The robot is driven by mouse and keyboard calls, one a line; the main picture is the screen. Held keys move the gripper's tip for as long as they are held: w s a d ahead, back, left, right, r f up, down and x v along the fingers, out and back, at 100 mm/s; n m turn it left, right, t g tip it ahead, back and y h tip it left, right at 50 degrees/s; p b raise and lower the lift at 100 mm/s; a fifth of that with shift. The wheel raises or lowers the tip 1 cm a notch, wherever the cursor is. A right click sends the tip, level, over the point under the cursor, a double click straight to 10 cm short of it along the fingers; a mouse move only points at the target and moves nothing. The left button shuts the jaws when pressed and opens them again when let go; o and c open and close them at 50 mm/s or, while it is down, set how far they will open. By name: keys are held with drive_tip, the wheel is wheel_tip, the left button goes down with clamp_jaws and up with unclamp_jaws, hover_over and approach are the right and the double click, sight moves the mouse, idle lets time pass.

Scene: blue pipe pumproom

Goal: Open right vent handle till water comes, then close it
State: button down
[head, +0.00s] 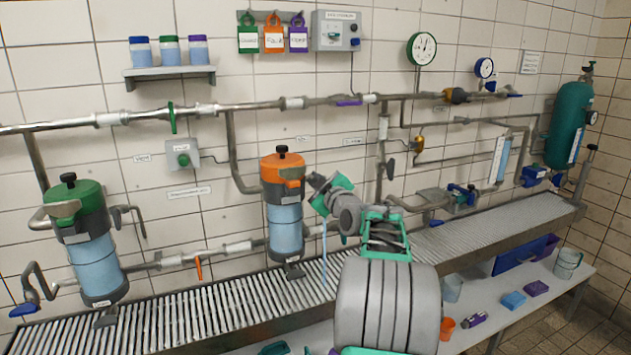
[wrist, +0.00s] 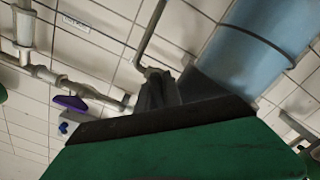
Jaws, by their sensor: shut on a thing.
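The right filter housing (head: 284,215) has an orange lid (head: 282,168) with a black knob and a clear body with blue content. My gripper (head: 322,187) is at the right side of this lid and is shut on the right vent handle, which it mostly hides in the head view. A thin pale-blue stream of water (head: 324,250) falls below my gripper toward the grating. In the wrist view, a large green and black part of my gripper fills the lower middle, and the blue housing body (wrist: 265,45) is behind it.
A similar housing with a green lid (head: 75,200) stands at the left. The slatted grating (head: 215,310) runs under both housings. Pipes with valves line the tiled wall. A green tank (head: 570,125) is at the right, and a low bench (head: 500,300) holds small items.

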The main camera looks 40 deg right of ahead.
drive_tip(key=shift+f+m+b, duration=0.15)
drive_tip(key=shift+m+b, duration=0.25)
drive_tip(key=shift+b, duration=0.05)
drive_tip(key=shift+d+m+b, duration=0.1)
drive_tip(key=shift+m+b, duration=1.65)
drive_tip(key=shift+m, duration=2.05)
drive_tip(key=c, duration=1.8)
unclamp_jaws()
drive_tip(key=shift+s, duration=0.1)
drive_tip(key=shift+s, duration=0.1)
